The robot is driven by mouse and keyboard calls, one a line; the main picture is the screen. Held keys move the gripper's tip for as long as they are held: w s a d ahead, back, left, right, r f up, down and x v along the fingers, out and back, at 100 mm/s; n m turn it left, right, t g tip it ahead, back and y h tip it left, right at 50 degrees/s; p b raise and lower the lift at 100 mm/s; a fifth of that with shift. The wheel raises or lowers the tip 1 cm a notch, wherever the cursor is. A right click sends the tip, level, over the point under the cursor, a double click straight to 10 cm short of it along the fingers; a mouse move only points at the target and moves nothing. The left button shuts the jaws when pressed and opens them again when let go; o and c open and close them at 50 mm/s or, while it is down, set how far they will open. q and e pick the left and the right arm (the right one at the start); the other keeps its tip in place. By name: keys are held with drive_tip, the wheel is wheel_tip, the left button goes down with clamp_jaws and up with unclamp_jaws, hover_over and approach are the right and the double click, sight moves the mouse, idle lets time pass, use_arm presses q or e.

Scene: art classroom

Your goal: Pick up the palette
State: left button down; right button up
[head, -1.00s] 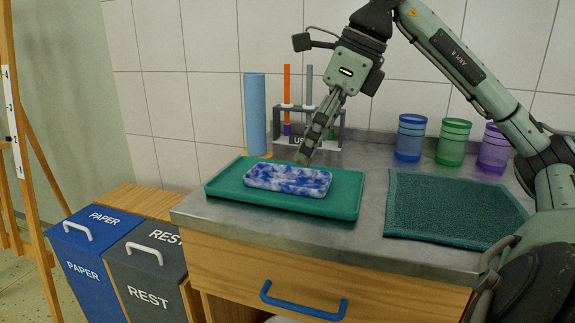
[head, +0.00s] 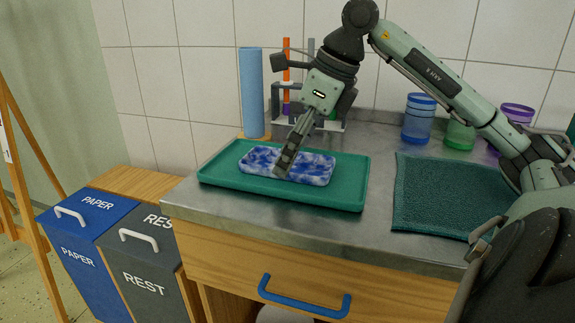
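The palette (head: 318,167) looks like a flat rounded block, mottled blue and white. It lies on a green tray (head: 225,176) on the metal counter. My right gripper (head: 281,171) comes down at a slant, and its fingertips are at the palette's near side, left of its middle. The fingertips overlap the palette in this view; I cannot tell if they touch it. The fingers are seen nearly edge-on, so their opening is hidden. My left gripper is not in view.
Behind the tray stand a blue roll (head: 252,93) and a grey rack (head: 281,100). A dark green mat (head: 440,195) lies to the right, with a blue cup (head: 418,119), a green cup (head: 459,136) and a purple cup (head: 517,113) behind it.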

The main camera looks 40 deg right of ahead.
drive_tip(key=shift+f, duration=0.1)
drive_tip(key=c, duration=1.2)
drive_tip(key=shift+c, duration=0.2)
